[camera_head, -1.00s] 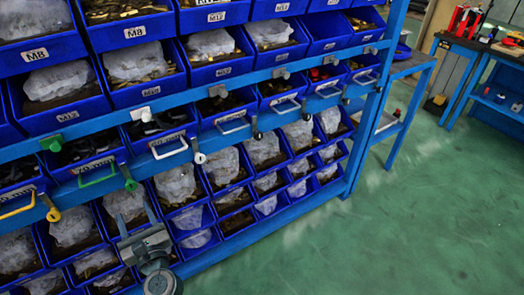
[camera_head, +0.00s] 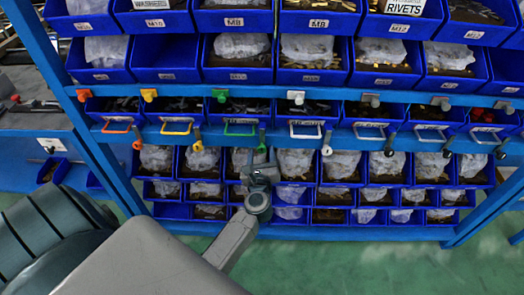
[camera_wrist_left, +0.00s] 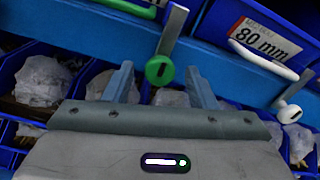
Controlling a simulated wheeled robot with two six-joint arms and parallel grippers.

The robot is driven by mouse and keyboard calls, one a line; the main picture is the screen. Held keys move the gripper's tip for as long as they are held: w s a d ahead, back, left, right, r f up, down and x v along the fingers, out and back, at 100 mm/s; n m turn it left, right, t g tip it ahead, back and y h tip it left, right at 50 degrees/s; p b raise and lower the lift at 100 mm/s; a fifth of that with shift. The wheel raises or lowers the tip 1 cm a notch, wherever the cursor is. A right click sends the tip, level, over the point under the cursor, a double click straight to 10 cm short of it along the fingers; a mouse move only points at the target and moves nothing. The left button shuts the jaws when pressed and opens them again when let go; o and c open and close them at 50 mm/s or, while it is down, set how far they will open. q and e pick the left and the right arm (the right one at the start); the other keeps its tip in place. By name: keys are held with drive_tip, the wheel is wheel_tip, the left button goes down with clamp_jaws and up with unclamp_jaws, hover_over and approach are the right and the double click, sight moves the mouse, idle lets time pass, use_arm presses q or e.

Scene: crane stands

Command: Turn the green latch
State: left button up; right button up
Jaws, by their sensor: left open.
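The green latch (camera_head: 262,146) hangs from the lower blue rail of the bin rack, to the right of a green bin handle (camera_head: 239,129). In the left wrist view the latch is a round green knob (camera_wrist_left: 159,71) with a grey lever tilted up and right. My left gripper (camera_head: 262,160) is open, just below the latch in the head view. In the left wrist view its fingers (camera_wrist_left: 160,86) stand apart, with the knob showing between and beyond them. I cannot tell whether they touch it. My right gripper is out of view.
A yellow latch (camera_head: 198,145) hangs to the left and a white latch (camera_head: 326,149) to the right, with a white handle (camera_head: 305,130) nearby. Blue bins with bagged parts fill the rack above and below. Green floor (camera_head: 330,268) is open in front.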

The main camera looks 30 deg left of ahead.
use_arm(q)
drive_tip(key=shift+w+a, duration=0.15)
drive_tip(key=shift+w, duration=0.1)
drive_tip(key=c, duration=1)
